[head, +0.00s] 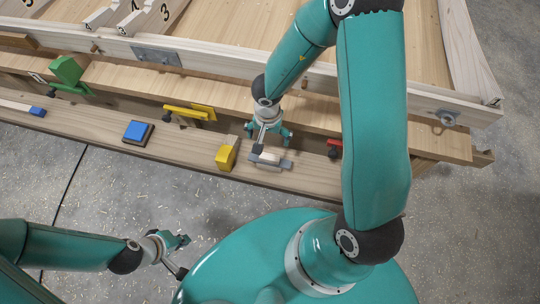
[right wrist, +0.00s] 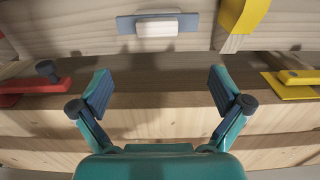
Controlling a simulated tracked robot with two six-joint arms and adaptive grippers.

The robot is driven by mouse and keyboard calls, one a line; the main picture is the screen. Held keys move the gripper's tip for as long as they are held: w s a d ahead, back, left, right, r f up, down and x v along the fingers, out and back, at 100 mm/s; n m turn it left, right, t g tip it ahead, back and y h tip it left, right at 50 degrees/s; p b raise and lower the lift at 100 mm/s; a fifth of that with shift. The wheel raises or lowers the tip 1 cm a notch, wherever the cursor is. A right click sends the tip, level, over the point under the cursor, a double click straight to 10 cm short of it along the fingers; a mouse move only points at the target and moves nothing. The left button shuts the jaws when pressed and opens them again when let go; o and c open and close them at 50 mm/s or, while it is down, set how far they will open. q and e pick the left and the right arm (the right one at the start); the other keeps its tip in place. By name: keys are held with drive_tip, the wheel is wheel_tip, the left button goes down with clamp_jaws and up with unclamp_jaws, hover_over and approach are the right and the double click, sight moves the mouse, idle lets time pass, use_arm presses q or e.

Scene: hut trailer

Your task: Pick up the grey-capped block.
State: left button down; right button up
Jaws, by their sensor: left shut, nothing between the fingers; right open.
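The grey-capped block (head: 268,161) is pale, with a flat grey strip at its base or side, and lies on the front wooden plank (head: 190,150). In the right wrist view the block (right wrist: 157,28) is at the top middle, beyond my fingertips. My right gripper (head: 267,133) is open and empty, just behind and above the block in the head view; its spread fingers (right wrist: 160,90) also show in the right wrist view, with the block clear of them. My left gripper (head: 183,256) is shut and empty above the floor at lower left.
A yellow block (head: 226,157) stands close to the left of the grey-capped block. A red clamp (head: 334,149) is to its right, partly behind my arm. A blue block (head: 137,131), yellow clamp (head: 188,113) and green clamp (head: 67,72) are further left.

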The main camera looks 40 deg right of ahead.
sight(269, 156)
wheel_tip(269, 156, down, 8)
drive_tip(key=b, duration=0.4)
drive_tip(key=shift+f, duration=0.15)
drive_tip(key=f+b, duration=0.4)
drive_tip(key=f, duration=0.1)
drive_tip(key=shift+s+f, duration=0.15)
drive_tip(key=shift+s, duration=0.15)
drive_tip(key=c, duration=1.7)
